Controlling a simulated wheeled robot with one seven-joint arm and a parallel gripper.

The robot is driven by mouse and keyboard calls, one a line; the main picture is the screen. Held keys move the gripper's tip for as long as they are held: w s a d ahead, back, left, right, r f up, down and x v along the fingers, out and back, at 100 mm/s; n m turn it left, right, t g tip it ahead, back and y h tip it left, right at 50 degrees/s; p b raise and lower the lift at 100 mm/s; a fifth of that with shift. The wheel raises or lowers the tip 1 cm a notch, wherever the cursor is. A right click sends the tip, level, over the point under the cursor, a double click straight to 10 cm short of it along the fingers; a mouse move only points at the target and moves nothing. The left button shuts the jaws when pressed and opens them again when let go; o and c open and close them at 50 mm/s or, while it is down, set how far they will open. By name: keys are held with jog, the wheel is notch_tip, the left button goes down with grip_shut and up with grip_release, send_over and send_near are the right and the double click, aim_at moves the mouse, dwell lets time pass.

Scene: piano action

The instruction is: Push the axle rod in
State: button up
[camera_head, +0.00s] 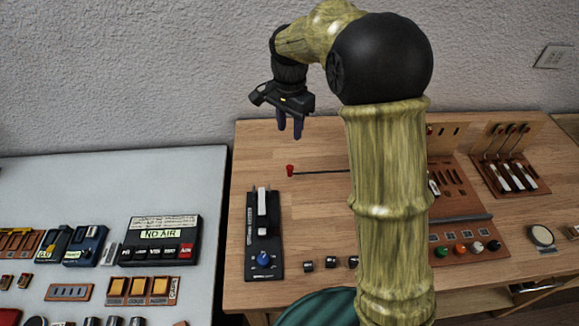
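The axle rod (325,172) is a thin dark rod with a red knob (290,170) at its left end. It lies level near the back of the wooden table, and its right part is hidden behind my arm. My gripper (290,136) hangs above and behind the red knob, apart from it, with its dark fingers pointing down. The fingers are small in the view, with at most a narrow gap, so I cannot tell whether they are open or shut. No object shows between them.
A black slider panel with a blue knob (263,260) stands front left on the wooden table (310,220). Several dark knobs (309,267) lie right of it. A brown lever block (508,175) is at the right. A grey table (60,180) holds other panels. Wood left of the rod is clear.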

aim_at(290, 166)
notch_tip(290, 166, down, 15)
jog(key=shift+f, duration=0.2)
dwell(0.3)
jog(key=shift+c, duration=0.3)
grip_shut()
